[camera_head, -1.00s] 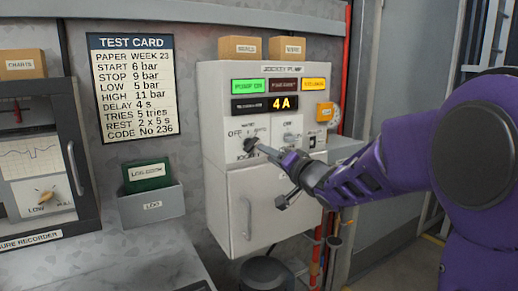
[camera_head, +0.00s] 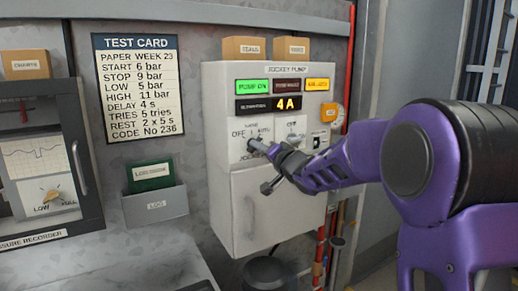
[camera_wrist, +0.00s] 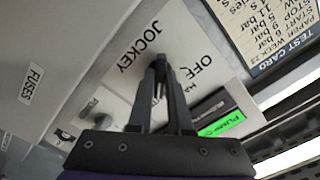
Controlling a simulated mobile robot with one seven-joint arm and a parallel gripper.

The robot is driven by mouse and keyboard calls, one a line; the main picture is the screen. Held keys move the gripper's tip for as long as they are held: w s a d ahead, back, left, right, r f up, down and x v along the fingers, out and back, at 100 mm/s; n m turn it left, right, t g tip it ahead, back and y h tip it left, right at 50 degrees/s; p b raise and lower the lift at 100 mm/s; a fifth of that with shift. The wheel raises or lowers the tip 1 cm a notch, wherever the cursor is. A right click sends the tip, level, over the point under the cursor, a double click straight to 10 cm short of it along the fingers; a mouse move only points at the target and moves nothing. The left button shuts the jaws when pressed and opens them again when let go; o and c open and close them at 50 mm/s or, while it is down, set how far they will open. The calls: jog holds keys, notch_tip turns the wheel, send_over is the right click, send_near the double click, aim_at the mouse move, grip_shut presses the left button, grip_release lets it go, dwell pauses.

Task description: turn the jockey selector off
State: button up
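The jockey selector (camera_wrist: 158,62) is a small dark knob on the white front of the jockey pump panel. Its plate carries the words OFF and JOCKEY, and another label partly hidden. In the wrist view the fingers of my gripper (camera_wrist: 160,75) come close together at the knob and appear shut on it, covering most of it. In the head view my gripper (camera_head: 260,147) reaches in from the right, with its tips at the selector. The exact pointer direction is hard to tell behind the fingers.
A green PUMP ON lamp (camera_head: 252,86), a yellow lamp (camera_head: 317,84) and a 4 A display (camera_head: 287,104) sit above. A second selector (camera_head: 293,130) is to the right. A test card (camera_head: 138,88) and a log holder (camera_head: 155,207) are left.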

grip_shut()
jog(key=shift+n, duration=0.4)
jog(key=n+b, duration=0.8)
jog(key=n, duration=1)
jog(key=shift+d+f+n, duration=0.1)
jog(key=shift+n, duration=0.3)
jog(key=shift+w, duration=0.1)
jog(key=o, duration=0.5)
grip_release()
